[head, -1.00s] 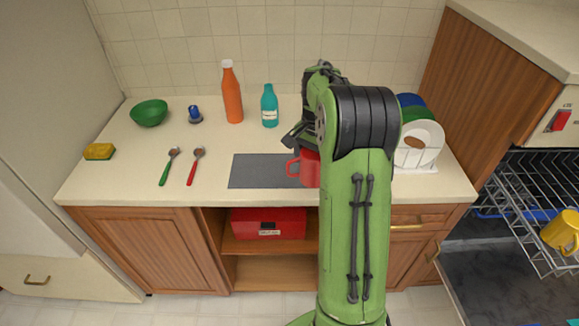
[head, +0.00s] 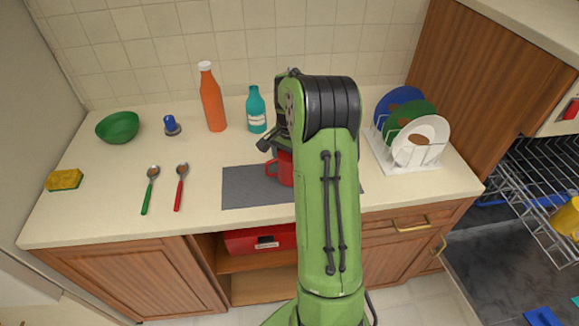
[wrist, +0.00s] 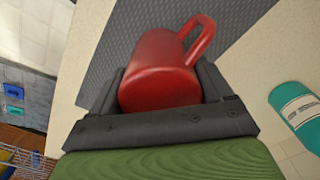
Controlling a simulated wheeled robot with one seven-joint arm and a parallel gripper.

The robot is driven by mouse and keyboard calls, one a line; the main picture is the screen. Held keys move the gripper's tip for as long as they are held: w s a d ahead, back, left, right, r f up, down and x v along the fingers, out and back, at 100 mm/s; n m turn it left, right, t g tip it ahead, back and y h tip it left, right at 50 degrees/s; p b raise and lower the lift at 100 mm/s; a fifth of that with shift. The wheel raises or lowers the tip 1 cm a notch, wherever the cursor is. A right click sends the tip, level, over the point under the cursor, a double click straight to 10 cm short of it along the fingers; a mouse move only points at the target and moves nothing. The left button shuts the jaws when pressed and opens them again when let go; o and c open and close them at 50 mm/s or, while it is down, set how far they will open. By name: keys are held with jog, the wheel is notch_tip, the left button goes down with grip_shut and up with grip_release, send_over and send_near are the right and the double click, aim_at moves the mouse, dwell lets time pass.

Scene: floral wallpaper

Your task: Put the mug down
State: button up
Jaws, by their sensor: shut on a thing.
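The red mug (head: 284,168) shows partly behind my arm in the head view, over the dark grey mat (head: 245,187). In the wrist view the mug (wrist: 160,72) sits between the dark fingers of my gripper (wrist: 163,95), with its handle toward the upper right. My gripper is shut on the mug. The grey mat (wrist: 118,40) lies beyond the mug in the wrist view. I cannot tell whether the mug's base touches the mat. Most of my gripper is hidden behind my arm in the head view.
A teal bottle (head: 256,108) and an orange bottle (head: 212,98) stand behind the mat. A dish rack (head: 412,160) with plates is to the right. Two spoons, a green bowl (head: 118,127) and a sponge (head: 64,180) are to the left. The counter between spoons and mat is clear.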

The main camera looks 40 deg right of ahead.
jog(key=shift+f, duration=0.55)
